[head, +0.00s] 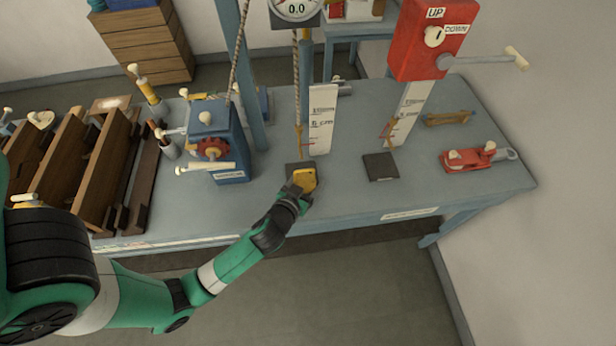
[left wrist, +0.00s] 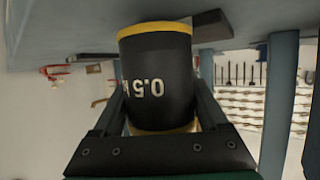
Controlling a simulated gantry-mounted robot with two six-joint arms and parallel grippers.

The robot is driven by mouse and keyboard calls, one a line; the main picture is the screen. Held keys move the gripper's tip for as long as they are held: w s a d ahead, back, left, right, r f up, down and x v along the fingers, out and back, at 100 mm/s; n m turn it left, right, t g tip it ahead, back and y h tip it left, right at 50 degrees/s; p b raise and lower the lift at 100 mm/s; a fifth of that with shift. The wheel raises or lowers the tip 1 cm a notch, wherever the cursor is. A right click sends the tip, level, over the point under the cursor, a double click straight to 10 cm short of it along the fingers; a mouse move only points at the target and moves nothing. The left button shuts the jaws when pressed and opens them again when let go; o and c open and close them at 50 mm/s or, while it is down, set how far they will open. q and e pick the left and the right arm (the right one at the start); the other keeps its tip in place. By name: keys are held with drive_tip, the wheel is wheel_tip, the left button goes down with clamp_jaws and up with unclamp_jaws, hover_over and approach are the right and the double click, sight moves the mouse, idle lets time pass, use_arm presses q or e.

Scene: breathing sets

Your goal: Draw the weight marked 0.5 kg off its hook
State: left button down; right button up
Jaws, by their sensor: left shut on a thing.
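The weight in the left wrist view (left wrist: 155,85) is a black cylinder with yellow bands, and its "0.5" marking appears upside down. My left gripper (left wrist: 160,125) is shut on it, one finger on each side. In the head view the weight's yellow part (head: 305,180) shows at the end of my left gripper (head: 297,194), over the dark square pad (head: 291,167). The rope (head: 296,75) from the round dial hangs down just above the weight. The hook is too small to make out, so I cannot tell whether the weight touches it. My right gripper is not in view.
A white scale strip (head: 321,130) stands just behind the weight. A blue winch box (head: 215,140) stands to its left. To the right are another dark pad (head: 380,167), a red box marked UP and DOWN (head: 428,40) and a red clamp (head: 468,158). The table front (head: 350,205) is bare.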

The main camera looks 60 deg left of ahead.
sight(309, 186)
use_arm(q)
drive_tip(key=shift+r, duration=0.15)
drive_tip(key=shift+s+d+r+p, duration=0.25)
drive_tip(key=shift+d+r+p, duration=0.2)
drive_tip(key=shift+d+r, duration=0.3)
drive_tip(key=shift+s+d+r+p, duration=0.2)
drive_tip(key=shift+d+r+p, duration=0.2)
drive_tip(key=shift+d+r, duration=0.3)
